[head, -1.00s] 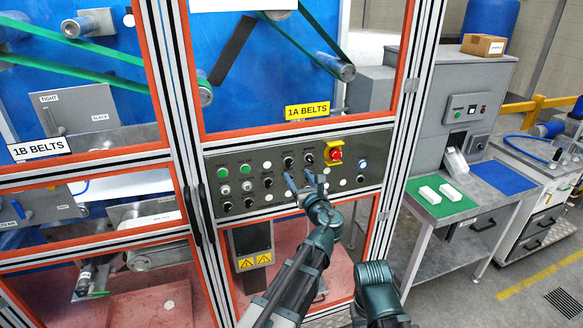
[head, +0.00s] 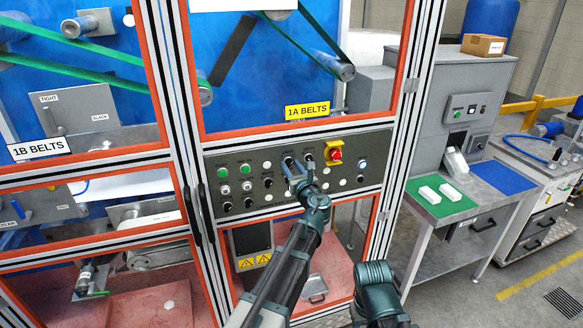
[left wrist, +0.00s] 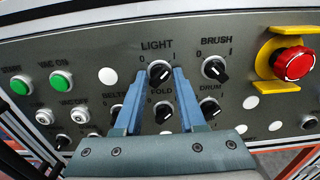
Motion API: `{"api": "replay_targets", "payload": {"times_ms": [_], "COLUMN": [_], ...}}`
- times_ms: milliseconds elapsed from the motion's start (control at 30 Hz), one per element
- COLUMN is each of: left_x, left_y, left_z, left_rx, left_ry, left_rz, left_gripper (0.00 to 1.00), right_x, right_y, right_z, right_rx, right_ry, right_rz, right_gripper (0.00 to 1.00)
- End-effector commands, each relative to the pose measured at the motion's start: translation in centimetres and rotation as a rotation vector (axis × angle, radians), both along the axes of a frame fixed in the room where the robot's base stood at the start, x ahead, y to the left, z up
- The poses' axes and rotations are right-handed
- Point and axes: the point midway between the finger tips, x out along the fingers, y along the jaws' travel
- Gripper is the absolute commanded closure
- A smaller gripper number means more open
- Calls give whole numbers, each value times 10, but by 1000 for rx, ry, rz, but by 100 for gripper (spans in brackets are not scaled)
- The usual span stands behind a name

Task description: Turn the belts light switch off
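The LIGHT switch (left wrist: 159,72) is a black rotary knob on the grey control panel, marked 0 at its left and I at its right. Its handle slants up to the right in the left wrist view. My left gripper (head: 297,166) is at the panel below the 1A BELTS sign. In the left wrist view its two blue fingers (left wrist: 159,77) are apart, one on each side of the LIGHT knob. I cannot tell whether they touch it. My right gripper is out of view.
The BRUSH knob (left wrist: 214,69) is to the right, with the FOLD knob (left wrist: 163,110) below. A red emergency stop (left wrist: 293,64) on a yellow bracket is further right. Green buttons (left wrist: 61,81) are at the left. A side bench (head: 497,185) stands right of the cabinet.

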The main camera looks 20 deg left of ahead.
Motion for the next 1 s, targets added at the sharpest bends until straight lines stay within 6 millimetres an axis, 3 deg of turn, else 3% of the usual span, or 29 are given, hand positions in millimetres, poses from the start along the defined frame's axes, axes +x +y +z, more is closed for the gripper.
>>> {"api": "replay_targets", "payload": {"times_ms": [33,200,567,1000], "left_x": [0,0,0,0], "left_y": [0,0,0,-1], "left_z": [0,0,0,0], "left_rx": [0,0,-31,-308], "left_ry": [0,0,-21,-208], "left_rz": [0,0,0,0], "left_gripper": [72,100,100,100], "right_x": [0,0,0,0], "right_y": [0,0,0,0], "right_z": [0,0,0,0], "right_rx": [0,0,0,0], "right_ry": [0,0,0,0], "right_rz": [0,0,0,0], "right_gripper": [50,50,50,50]}}
